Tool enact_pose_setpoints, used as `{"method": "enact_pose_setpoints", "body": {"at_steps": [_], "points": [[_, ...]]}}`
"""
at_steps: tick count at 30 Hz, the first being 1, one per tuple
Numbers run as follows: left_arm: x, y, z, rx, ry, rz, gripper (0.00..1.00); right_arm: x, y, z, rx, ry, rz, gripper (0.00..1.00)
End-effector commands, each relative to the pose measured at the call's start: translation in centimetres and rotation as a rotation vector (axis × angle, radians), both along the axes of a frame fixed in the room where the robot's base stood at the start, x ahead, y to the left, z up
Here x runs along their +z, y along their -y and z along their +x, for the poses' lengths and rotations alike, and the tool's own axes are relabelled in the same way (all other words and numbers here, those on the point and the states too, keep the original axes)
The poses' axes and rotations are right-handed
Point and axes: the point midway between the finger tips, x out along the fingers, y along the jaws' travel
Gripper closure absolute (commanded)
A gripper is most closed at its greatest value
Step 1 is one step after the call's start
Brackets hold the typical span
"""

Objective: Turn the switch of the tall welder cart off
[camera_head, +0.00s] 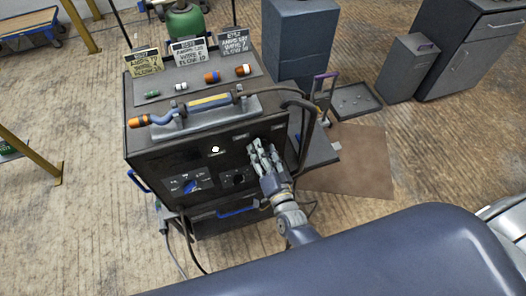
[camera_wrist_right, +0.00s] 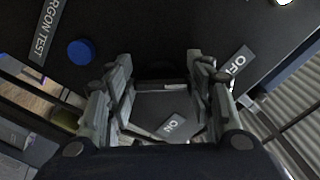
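The tall welder cart (camera_head: 140,140) stands at centre left in the head view, with a dark front panel and a lit white lamp (camera_head: 215,149). My right gripper (camera_head: 262,147) is at the upper right of this panel. In the right wrist view its two fingers (camera_wrist_right: 160,62) are apart, with a dark, poorly lit switch shape (camera_wrist_right: 162,84) between them. I cannot tell whether they touch it. An OFF label (camera_wrist_right: 238,62) lies just right of the fingers and an ON label (camera_wrist_right: 172,125) shows below, between them. My left gripper is not in view.
A blue button (camera_wrist_right: 82,52) and an ARGON TEST label (camera_wrist_right: 47,28) are left of the fingers. A torch (camera_head: 190,108) lies on the cart top, its dark cable looping down beside my right arm. A brown mat (camera_head: 350,165) lies on the floor right.

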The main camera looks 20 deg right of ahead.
Motion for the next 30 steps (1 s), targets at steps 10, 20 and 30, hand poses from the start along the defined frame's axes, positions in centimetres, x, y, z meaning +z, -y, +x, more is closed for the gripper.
{"method": "enact_pose_setpoints", "body": {"at_steps": [10, 20, 30], "points": [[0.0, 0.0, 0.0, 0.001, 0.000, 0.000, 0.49, 0.0, 0.0, 0.0, 0.000, 0.000, 0.002, 0.33], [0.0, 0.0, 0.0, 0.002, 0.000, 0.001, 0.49, -0.2, 0.1, -3.2, 0.000, -0.004, 0.003, 0.33], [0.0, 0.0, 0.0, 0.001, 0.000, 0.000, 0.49, -0.1, 0.4, -9.7, 0.000, -0.003, 0.001, 0.33]]}}
